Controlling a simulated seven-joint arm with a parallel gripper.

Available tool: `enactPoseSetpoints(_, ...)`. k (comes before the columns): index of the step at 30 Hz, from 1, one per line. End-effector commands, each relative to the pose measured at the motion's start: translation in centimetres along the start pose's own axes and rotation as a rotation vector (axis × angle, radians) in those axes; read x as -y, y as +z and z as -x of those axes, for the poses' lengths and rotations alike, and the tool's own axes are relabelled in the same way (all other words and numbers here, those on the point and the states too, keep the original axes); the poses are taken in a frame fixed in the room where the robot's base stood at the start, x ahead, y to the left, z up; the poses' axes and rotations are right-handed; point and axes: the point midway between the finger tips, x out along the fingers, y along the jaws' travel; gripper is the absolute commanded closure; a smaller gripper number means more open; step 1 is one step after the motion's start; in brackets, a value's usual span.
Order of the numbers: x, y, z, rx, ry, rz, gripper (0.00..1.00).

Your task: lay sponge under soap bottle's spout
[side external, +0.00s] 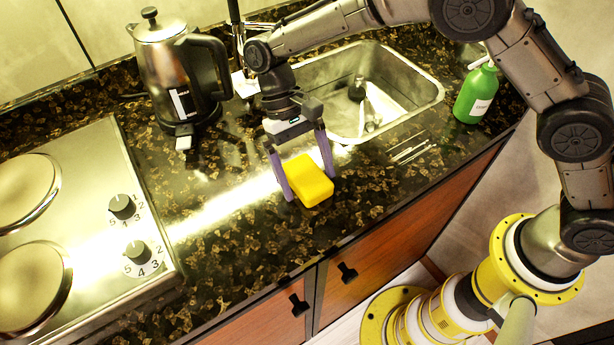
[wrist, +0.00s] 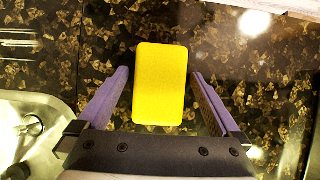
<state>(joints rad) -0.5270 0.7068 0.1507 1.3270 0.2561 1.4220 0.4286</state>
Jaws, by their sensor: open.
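The yellow sponge (side external: 308,181) lies flat on the dark speckled counter, in front of the sink. My gripper (side external: 309,194) is open and pointed down, with one purple finger on each side of the sponge. In the wrist view the sponge (wrist: 160,85) sits between the open fingers of my gripper (wrist: 160,85), with a gap on both sides. The green soap bottle (side external: 477,94) stands upright at the right end of the counter, beside the sink.
The metal sink (side external: 425,92) lies between the sponge and the back wall. A kettle (side external: 168,62) stands at the back left, and a hob (side external: 95,190) with knobs fills the left. Counter (side external: 385,170) in front of the sink is mostly clear.

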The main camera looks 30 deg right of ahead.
Motion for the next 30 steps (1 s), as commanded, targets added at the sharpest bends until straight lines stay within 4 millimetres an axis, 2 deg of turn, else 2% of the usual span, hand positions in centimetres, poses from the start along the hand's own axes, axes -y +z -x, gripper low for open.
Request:
enactPoseSetpoints(17,0.01,-0.25,-0.34,0.0,0.0,0.0,0.0)
enactPoseSetpoints(30,0.01,-0.23,-0.34,0.0,0.0,0.0,0.77)
